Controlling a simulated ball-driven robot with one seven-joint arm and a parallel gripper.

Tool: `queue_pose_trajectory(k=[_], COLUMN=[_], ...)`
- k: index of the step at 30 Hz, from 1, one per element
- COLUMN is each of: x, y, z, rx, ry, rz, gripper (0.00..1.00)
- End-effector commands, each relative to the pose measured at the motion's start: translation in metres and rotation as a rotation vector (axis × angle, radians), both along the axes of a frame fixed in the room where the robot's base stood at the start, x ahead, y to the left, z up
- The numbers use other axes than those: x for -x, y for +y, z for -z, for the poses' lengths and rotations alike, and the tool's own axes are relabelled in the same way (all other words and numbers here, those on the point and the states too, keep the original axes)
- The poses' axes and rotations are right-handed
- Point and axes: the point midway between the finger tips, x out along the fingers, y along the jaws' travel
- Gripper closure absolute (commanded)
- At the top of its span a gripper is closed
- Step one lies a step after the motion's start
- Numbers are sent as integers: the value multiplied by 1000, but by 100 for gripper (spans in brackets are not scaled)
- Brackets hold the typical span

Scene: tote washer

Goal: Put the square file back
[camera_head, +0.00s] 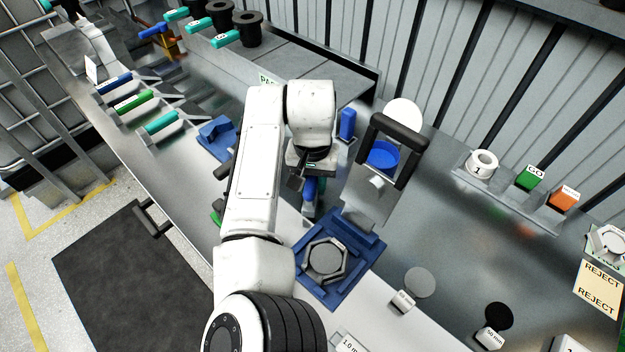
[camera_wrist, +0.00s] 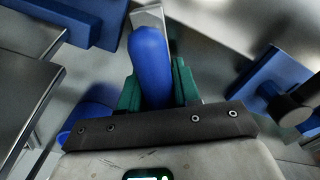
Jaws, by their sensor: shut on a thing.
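My gripper (camera_head: 310,186) hangs over the steel bench at the middle of the head view, partly covered by my own arm. In the wrist view my gripper (camera_wrist: 157,85) has green fingers shut on a rounded blue handle (camera_wrist: 150,58). A flat grey metal strip shows past the handle's far end; I take this to be the square file, but its cross-section cannot be read. Labelled handles lie in slanted holders at the left: a blue handle (camera_head: 113,83), a green handle (camera_head: 133,101) and a teal handle (camera_head: 161,122).
A blue fixture with a hexagonal ring (camera_head: 325,259) is just below my gripper. A black-framed stand with a blue dish (camera_head: 382,154) and an upright blue block (camera_head: 347,122) are close by. A rack (camera_head: 510,203) stands at right. Open bench lies right of centre.

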Motion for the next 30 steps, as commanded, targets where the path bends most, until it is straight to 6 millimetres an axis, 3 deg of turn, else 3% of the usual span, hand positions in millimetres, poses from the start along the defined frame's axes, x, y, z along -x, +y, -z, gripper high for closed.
queue_pose_trajectory(k=[30], x=[0], y=[0], z=[12], rx=[1], ry=[-1], rz=[0], gripper=[100])
